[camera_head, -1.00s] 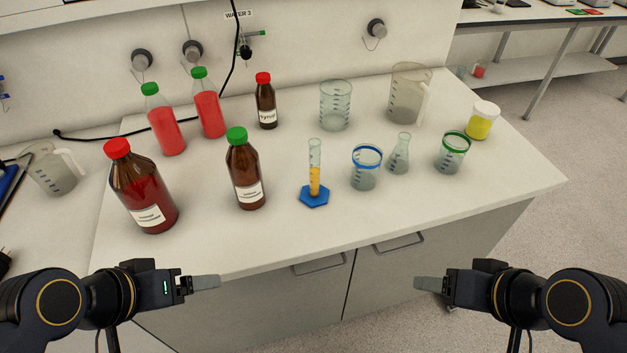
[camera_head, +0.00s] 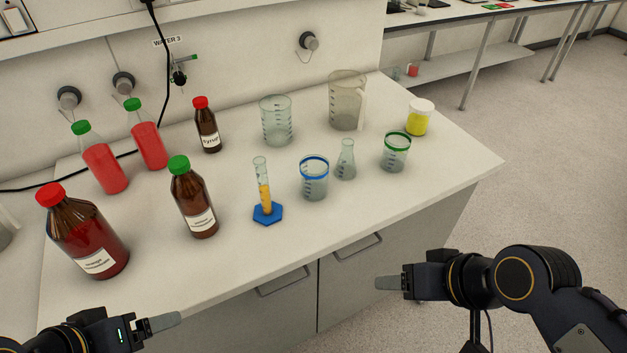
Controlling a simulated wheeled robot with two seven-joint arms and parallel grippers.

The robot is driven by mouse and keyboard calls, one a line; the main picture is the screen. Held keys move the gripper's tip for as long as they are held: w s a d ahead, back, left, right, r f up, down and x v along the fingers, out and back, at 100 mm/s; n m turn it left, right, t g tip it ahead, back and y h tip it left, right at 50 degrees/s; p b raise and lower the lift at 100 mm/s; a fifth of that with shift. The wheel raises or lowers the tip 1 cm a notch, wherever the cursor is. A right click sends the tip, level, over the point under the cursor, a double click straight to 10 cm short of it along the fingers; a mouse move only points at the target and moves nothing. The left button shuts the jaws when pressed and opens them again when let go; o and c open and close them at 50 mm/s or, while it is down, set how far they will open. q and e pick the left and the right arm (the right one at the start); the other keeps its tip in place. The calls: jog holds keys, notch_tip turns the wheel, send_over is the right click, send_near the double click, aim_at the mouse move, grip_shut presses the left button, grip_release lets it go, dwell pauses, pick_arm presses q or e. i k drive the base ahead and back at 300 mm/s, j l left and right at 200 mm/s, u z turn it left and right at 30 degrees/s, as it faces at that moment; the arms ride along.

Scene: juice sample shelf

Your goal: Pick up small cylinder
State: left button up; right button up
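A small graduated cylinder (camera_head: 264,188) of clear glass with orange liquid stands upright on its blue hexagonal base. It is on the white bench top near the front edge, between a green-capped brown bottle (camera_head: 193,200) and a blue-rimmed beaker (camera_head: 314,179). My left gripper (camera_head: 163,323) is at the lower left, in front of the bench and apart from the cylinder. My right gripper (camera_head: 390,283) is in front of the bench, to the right of and lower in the picture than the cylinder. Neither appears to hold anything. Their finger gaps cannot be made out from this angle.
A flask (camera_head: 346,162), a green-rimmed beaker (camera_head: 396,154) and a yellow jar (camera_head: 418,120) stand to the right. A large red-capped bottle (camera_head: 85,235) stands at the left. Bare bench top (camera_head: 300,226) lies in front of the cylinder, above drawer handles (camera_head: 285,281).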

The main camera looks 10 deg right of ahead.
aim_at(268, 213)
jog(key=j+z, duration=0.1)
jog(key=j, duration=1.3)
